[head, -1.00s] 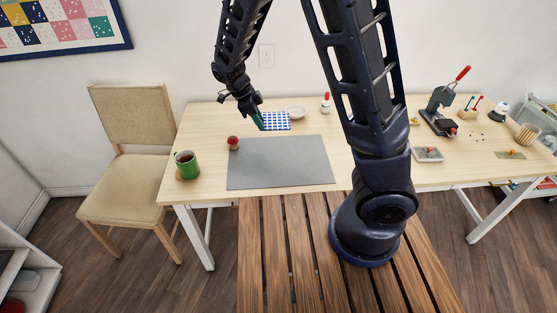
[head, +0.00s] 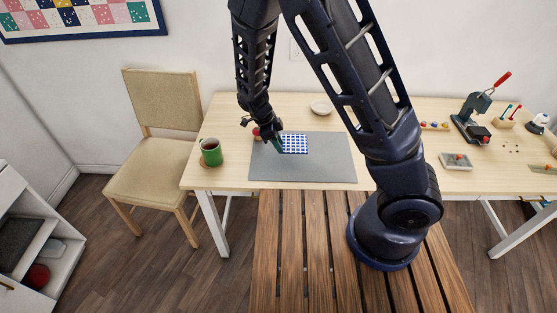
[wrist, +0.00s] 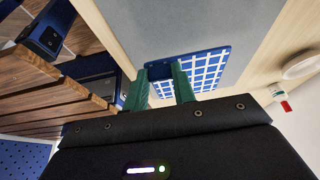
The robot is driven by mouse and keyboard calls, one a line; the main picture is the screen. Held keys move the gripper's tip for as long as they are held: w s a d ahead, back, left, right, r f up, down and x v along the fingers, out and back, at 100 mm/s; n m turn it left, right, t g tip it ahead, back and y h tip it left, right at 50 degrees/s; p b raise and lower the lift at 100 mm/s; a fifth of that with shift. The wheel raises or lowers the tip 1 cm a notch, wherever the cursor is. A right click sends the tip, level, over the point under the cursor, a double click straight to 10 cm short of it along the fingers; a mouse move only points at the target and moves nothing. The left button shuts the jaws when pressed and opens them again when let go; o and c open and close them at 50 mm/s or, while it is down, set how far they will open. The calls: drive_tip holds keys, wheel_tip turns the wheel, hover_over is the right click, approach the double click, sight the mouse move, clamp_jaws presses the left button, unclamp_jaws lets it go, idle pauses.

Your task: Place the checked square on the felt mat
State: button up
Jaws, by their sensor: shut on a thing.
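The checked square (head: 295,144), blue and white, is over the upper middle of the grey felt mat (head: 318,170) in the head view. My gripper (head: 277,146) is shut on its left edge. In the wrist view the checked square (wrist: 200,75) extends beyond my green fingertips (wrist: 160,88), with the felt mat (wrist: 190,28) behind it. I cannot tell whether the square touches the mat or is held just above it.
A red pincushion (head: 257,132) is close to the left of my gripper, partly hidden. A green mug (head: 211,152) stands left of the mat. A white dish (head: 320,107) is behind the mat. The mat's front part is clear.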

sight(282, 167)
drive_tip(key=shift+f, duration=4.4)
drive_tip(key=shift+f, duration=0.1)
drive_tip(key=o, duration=0.9)
drive_tip(key=shift+o, duration=0.2)
drive_tip(key=v, duration=1.2)
drive_tip(key=shift+d+r, duration=0.1)
drive_tip(key=shift+r, duration=0.15)
